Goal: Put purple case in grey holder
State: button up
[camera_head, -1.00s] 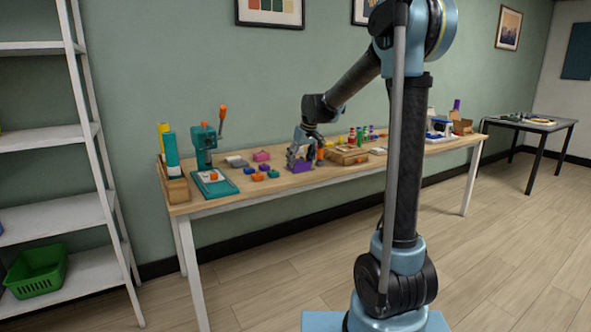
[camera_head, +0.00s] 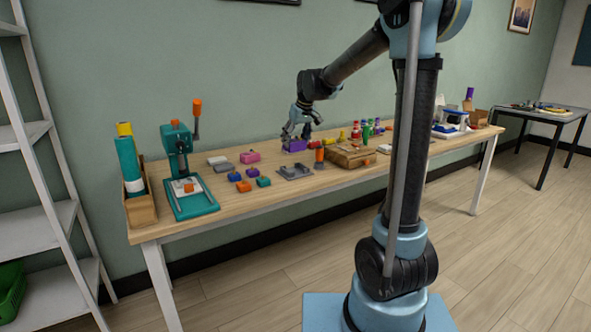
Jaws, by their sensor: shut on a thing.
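The purple case (camera_head: 294,146) is small and box-shaped, held between the fingers of my gripper (camera_head: 297,138), which points down over the back part of the wooden table. The fingers cover part of the case. The grey holder (camera_head: 294,171) is a low, flat tray on the table, in front of and below the case. The case is apart from the holder in the picture; I cannot tell how high it is above the tabletop.
An orange cylinder (camera_head: 319,158) stands beside the holder, with a wooden box (camera_head: 350,154) to its right. Several small blocks, a pink box (camera_head: 250,156) and a teal press (camera_head: 186,180) are to the left. Bottles (camera_head: 366,132) stand behind the wooden box.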

notch_tip(320, 180, down, 6)
jog(key=shift+w+a, duration=0.1)
notch_tip(320, 180, down, 3)
jog(key=shift+c, duration=1)
jog(key=shift+f, duration=0.3)
jog(key=shift+c, duration=0.6)
jog(key=c, duration=0.3)
jog(key=o, duration=1.7)
jog(key=shift+f, duration=0.15)
